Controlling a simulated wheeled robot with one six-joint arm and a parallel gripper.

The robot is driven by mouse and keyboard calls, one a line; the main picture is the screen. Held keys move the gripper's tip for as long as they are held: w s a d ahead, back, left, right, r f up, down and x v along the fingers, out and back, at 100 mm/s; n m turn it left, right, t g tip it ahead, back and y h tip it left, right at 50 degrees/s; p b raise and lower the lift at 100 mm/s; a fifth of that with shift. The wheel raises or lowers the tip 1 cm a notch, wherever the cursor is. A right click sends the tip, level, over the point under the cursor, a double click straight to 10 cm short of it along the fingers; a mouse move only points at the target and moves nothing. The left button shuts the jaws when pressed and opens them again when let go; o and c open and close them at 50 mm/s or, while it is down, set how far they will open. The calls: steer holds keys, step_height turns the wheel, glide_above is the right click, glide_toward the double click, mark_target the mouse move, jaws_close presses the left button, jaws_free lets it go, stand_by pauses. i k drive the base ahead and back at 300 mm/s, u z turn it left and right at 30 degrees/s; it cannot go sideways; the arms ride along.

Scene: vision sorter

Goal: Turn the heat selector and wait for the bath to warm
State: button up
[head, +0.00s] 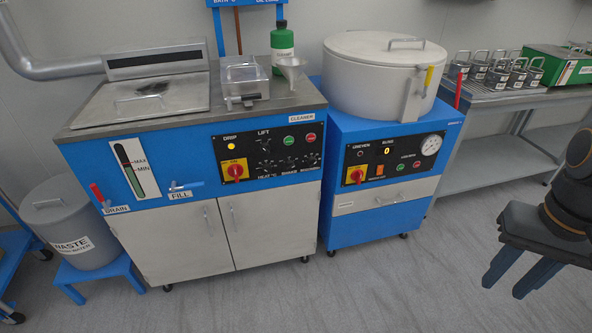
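The heat selector (265,165) is a small dark knob above the HEAT °C label, on the black panel of the blue cleaner cabinet (190,150). Its pointer setting is too small to read. The bath in the cabinet top is covered by a flat steel lid (140,103). A level gauge (133,168) marked MAX and MIN is on the front left. The red and yellow main switch (236,171) is beside the selector, and the DRIP lamp (231,146) glows yellow. My gripper (502,289) is at the lower right, far from the panel, its fingers apart and empty.
A blue machine with a round white drum lid (383,60) stands right of the cleaner. A bench (500,97) with several small metal baskets is at the back right. A waste bin (70,230) stands at the left. The grey floor (350,295) in front is clear.

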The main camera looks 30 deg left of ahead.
mark_target(266, 168)
steer(key=k, duration=0.6)
steer(key=u, duration=0.85)
steer(key=i, duration=0.5)
steer(key=z, duration=0.05)
